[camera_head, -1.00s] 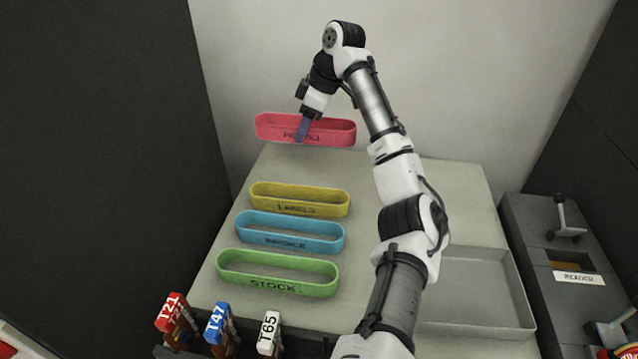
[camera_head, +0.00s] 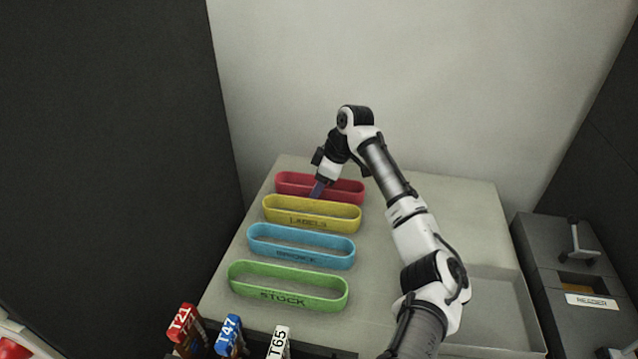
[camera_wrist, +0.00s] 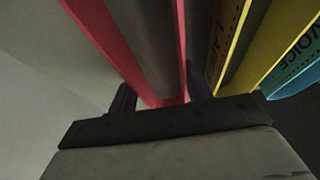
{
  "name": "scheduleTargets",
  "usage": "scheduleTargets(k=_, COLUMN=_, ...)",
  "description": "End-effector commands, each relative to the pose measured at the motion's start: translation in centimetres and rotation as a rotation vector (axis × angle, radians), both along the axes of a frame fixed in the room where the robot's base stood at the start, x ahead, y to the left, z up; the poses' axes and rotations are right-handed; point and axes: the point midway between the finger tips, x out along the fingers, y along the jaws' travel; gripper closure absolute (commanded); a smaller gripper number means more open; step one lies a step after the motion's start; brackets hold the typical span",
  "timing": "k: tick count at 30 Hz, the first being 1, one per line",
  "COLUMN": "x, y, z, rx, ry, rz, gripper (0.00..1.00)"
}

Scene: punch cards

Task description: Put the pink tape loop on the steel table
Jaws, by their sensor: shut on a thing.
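The pink tape loop (camera_head: 293,181), a long flat oval band, is at the far end of the pale steel table (camera_head: 450,205), just behind the yellow loop. My gripper (camera_head: 319,189) is shut on its near wall and tilts down from the right. The yellow loop hides part of its lower edge, so I cannot tell whether it touches the tabletop. In the wrist view the pink loop (camera_wrist: 182,45) runs up from between my two dark fingers (camera_wrist: 160,95), with the yellow loop close on its right.
The yellow loop (camera_head: 290,219), the blue loop (camera_head: 325,259) and the green loop (camera_head: 290,298) lie in a row towards me. Red, blue and white tagged holders stand at the front left. A shallow tray (camera_head: 525,310) is at the right. The table's right back part is clear.

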Motion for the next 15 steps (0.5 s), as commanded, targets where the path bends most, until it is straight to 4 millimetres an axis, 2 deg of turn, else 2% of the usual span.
scheduleTargets(k=6, x=-0.01, y=0.04, z=-0.35, rx=0.001, ry=0.001, rz=0.000, gripper=0.72)
scheduleTargets(k=7, x=0.00, y=0.03, z=-0.33, rx=0.000, ry=0.001, rz=0.000, gripper=0.48)
scheduleTargets(k=11, x=-0.01, y=0.03, z=-0.29, rx=0.000, ry=0.001, rz=0.000, gripper=0.31)
scheduleTargets(k=15, x=-0.01, y=0.02, z=-0.28, rx=0.000, ry=0.001, rz=0.000, gripper=0.29)
